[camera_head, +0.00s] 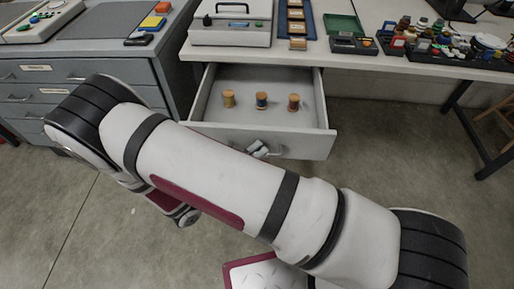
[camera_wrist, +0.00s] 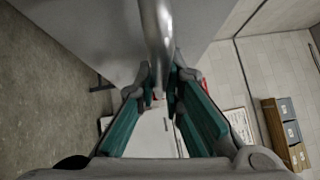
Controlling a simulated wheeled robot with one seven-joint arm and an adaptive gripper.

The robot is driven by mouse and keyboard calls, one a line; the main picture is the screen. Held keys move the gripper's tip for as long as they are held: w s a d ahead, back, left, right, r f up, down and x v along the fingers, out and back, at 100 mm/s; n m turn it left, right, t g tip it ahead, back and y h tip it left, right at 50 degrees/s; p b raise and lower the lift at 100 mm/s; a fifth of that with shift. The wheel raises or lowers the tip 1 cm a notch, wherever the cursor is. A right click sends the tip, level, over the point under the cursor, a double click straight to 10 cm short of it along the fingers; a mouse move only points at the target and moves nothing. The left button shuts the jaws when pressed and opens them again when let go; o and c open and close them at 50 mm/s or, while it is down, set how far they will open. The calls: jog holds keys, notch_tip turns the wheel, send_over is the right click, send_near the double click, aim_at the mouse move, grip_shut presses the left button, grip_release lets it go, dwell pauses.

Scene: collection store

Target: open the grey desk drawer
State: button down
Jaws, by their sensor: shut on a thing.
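The grey desk drawer (camera_head: 308,148) stands well pulled out from under the desk in the head view, so its inside shows. My gripper (camera_head: 258,151) is at the front of the drawer, partly hidden behind my arm. In the wrist view my gripper (camera_wrist: 161,88) is shut on the metal drawer handle (camera_wrist: 155,30), which runs between the two teal-padded fingers. The grey drawer front (camera_wrist: 95,30) fills the upper part of that view.
Three thread spools (camera_head: 262,100) stand upright in the drawer. The desk top (camera_head: 350,58) bears a case, trays and many small items. A grey cabinet (camera_head: 85,72) with drawers stands at the left. Bare floor (camera_head: 400,150) shows at the right.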

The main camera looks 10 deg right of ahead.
jog(key=shift+a, duration=0.1)
jog(key=c, duration=1.7)
grip_release()
jog(key=v, duration=1.2)
jog(key=shift+r, duration=0.1)
